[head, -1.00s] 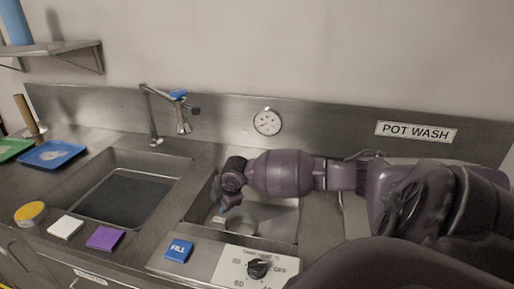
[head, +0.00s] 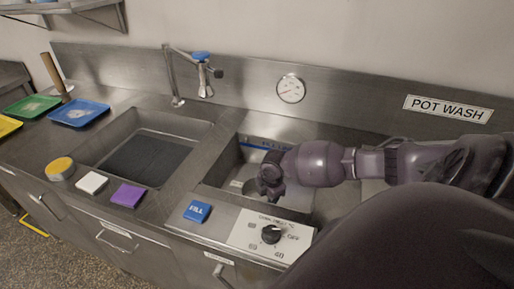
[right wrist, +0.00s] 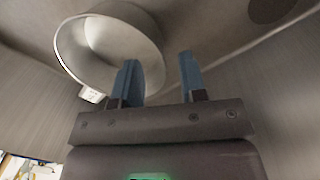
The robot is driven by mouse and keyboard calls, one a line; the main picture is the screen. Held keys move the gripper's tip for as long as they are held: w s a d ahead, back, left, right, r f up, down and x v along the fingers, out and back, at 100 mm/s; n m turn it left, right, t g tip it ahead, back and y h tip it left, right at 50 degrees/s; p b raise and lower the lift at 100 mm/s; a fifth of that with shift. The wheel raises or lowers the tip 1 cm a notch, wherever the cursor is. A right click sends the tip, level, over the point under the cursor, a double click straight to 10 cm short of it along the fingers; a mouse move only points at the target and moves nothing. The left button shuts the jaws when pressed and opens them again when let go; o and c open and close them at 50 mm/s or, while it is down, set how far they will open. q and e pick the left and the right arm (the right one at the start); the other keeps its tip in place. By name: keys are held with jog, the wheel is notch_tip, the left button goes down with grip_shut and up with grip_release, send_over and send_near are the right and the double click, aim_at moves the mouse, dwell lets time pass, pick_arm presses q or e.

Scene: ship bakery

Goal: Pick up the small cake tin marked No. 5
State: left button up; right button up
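A small round metal tin (right wrist: 146,40) shows in the right wrist view, with its open rim toward the camera and a small white tag (right wrist: 92,95) at its lower edge. The writing on the tag is not legible. My right gripper (right wrist: 160,72) is open and empty. The tin lies beyond and to the left of its fingers, not between them. In the head view, my right gripper (head: 268,192) is down in the right-hand sink basin (head: 222,180). Part of the tin (head: 250,187) shows just left of it; the rest is hidden. My left gripper is not in view.
The right basin's walls surround my right gripper. In front are a blue FILL button (head: 198,211) and a dial panel (head: 252,236). A tap (head: 203,75) stands behind the left basin (head: 150,157). Trays (head: 80,113) lie at left.

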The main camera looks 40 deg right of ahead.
jog(key=shift+w+f, duration=0.2)
jog(key=shift+f, duration=1.45)
grip_shut()
